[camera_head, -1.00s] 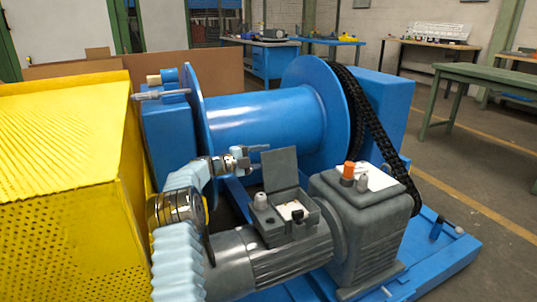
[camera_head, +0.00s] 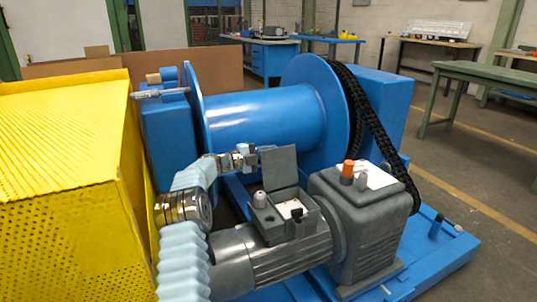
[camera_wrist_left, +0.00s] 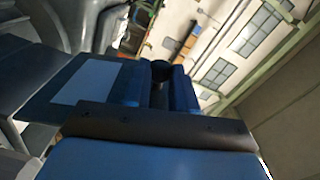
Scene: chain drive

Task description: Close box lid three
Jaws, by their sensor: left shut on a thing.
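The grey box lid (camera_head: 281,168) stands up, open, at the back of the small grey terminal box (camera_head: 290,213) on top of the motor. My left gripper (camera_head: 257,150) is at the lid's upper left edge and is shut on it; the fingertips are small and partly hidden in the head view. In the left wrist view the left gripper (camera_wrist_left: 160,92) reaches up from the bottom, with a flat grey-blue panel beside it that I cannot surely identify. My right gripper is not in view.
A grey motor (camera_head: 290,258) and gearbox (camera_head: 355,225) with an orange cap sit on a blue base (camera_head: 445,255). A blue drum (camera_head: 262,120) and black chain (camera_head: 375,130) stand behind. A yellow perforated guard (camera_head: 70,190) fills the left. Open floor lies right.

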